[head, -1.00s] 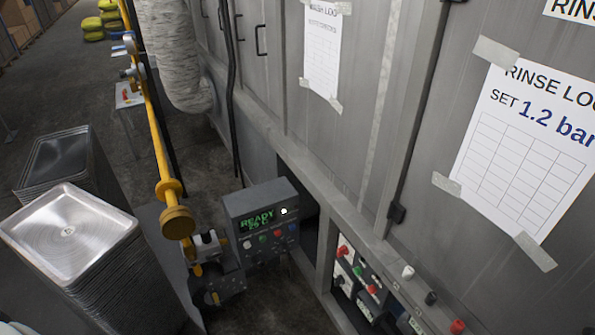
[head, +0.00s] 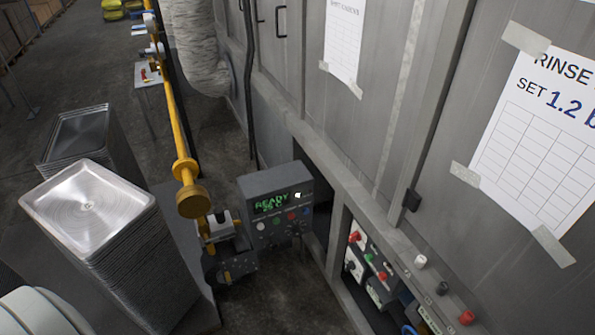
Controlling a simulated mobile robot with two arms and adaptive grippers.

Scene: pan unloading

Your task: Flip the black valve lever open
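A short black-tipped knob or lever (head: 442,288) stands on the ledge of the grey machine at the lower right. It sits in a row between a white one (head: 420,261) and a red one (head: 466,317). I cannot tell from here whether it is the valve lever or which way it is set. The yellow pipe (head: 177,125) ends in a round brass-coloured flange (head: 193,201), with a pale fitting (head: 220,228) and dark parts below it. Neither of my grippers is in view.
A control box (head: 272,182) reads READY. Stacks of metal trays stand at left, the nearer one (head: 90,205) tall. Below the ledge is a recess with coloured knobs (head: 368,257). A rinse sheet (head: 540,140) is taped to the machine. Dark floor (head: 290,290) shows between.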

